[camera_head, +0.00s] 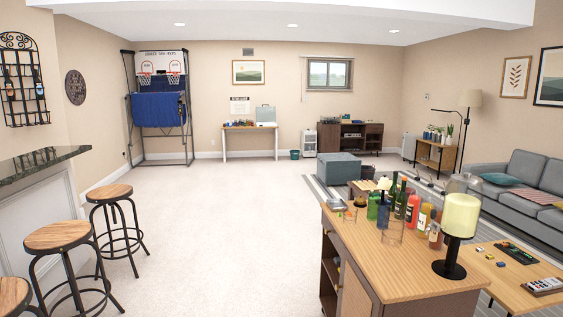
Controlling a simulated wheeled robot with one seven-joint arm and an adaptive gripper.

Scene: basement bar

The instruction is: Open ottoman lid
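A blue-grey box-shaped ottoman (338,168) stands on the floor in the middle distance, a little right of centre, at the far left part of the rug. Its flat top looks closed. Behind the bar cabinet, it is far from me across the room. My gripper and arm are not in view.
A wooden cabinet (425,259) with bottles and a candle lamp (460,215) stands close at front right. Bar stools (60,236) and a counter (38,168) line the left. A grey sofa (525,182) is at right. Open carpet (225,220) lies in the middle.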

